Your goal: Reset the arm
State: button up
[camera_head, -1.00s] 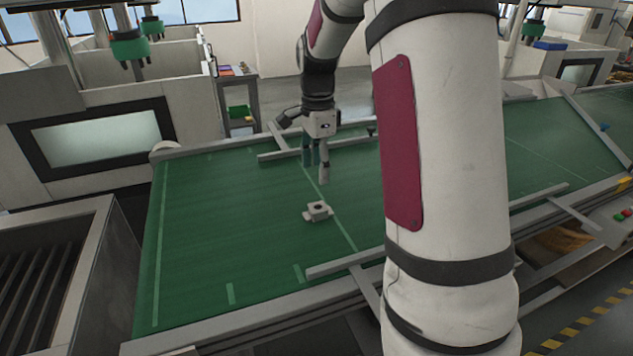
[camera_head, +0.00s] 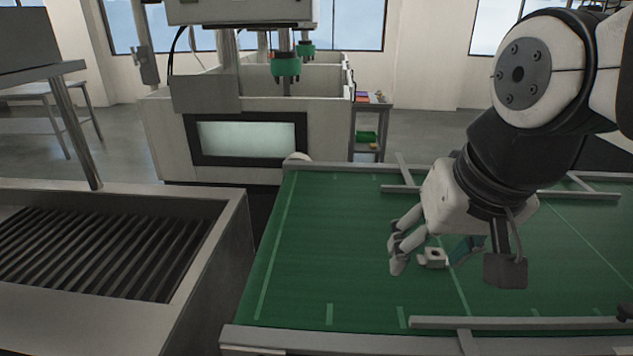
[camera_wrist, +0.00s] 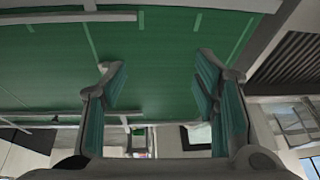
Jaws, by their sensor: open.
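My gripper (camera_head: 432,250) is in front of the camera at the right of the head view, its fingers pointing down and to the left. It is open and empty. In the wrist view, the two teal-padded fingers (camera_wrist: 158,92) stand wide apart with nothing between them. My arm is bent, with its big joint at the upper right of the head view.
A grey tank with slats (camera_head: 228,230) stands at the left. A machine with a lit window (camera_head: 160,130) stands behind. Metal guide rails (camera_head: 520,322) edge the belt.

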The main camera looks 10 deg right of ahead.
jog(key=shift+s+a+f+n+t, duration=0.1)
jog(key=shift+s+a+f+n, duration=0.1)
jog(key=shift+s+n, duration=0.3)
jog(key=shift+s+a+f+n+t, duration=0.15)
jog(key=shift+s+a+n, duration=0.15)
jog(key=shift+s, duration=0.25)
jog(key=shift+s+a+f+n+t, duration=0.1)
jog(key=shift+s+a+f+n, duration=0.05)
jog(key=shift+s+n, duration=0.35)
